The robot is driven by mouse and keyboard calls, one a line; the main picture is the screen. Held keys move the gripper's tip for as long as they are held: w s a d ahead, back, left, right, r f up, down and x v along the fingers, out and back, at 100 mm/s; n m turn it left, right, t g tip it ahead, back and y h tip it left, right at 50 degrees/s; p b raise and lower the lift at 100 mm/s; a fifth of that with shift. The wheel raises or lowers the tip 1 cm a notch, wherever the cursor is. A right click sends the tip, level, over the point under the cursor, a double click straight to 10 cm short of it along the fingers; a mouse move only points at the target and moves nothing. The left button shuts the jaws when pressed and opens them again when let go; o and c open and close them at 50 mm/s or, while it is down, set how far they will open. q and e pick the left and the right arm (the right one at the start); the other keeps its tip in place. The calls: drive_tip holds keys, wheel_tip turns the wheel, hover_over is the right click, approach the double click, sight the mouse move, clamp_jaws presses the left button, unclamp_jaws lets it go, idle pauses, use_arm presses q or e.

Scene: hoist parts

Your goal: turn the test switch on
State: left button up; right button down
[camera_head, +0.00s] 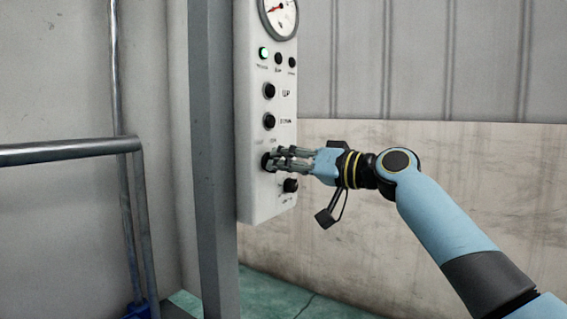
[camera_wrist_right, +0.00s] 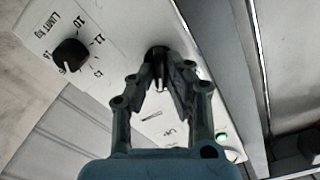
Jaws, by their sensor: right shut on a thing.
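The test switch is a black knob (camera_head: 266,162) low on the white control panel (camera_head: 257,205), left of and above the limit knob. In the right wrist view the switch (camera_wrist_right: 157,52) shows between the fingertips. My right gripper (camera_head: 275,160) reaches in from the right and is shut on the switch, with a finger on each side (camera_wrist_right: 162,72). The fingers hide part of the knob and its lettering, so its exact setting cannot be read. My left gripper is not in view.
A limit knob (camera_head: 290,185) with a number scale sits just below the gripper. Two black buttons (camera_head: 269,91), a lit green lamp (camera_head: 263,53), two dark lamps and a gauge (camera_head: 281,14) are above. A grey post (camera_head: 212,150) stands left of the panel.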

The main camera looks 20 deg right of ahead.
drive_tip(key=c, duration=1.3)
unclamp_jaws()
drive_tip(key=shift+c, duration=0.2)
drive_tip(key=shift+s+d, duration=0.1)
drive_tip(key=shift+d, duration=0.05)
drive_tip(key=v, duration=1.1)
drive_tip(key=shift+s+d, duration=0.25)
drive_tip(key=shift+s, duration=0.05)
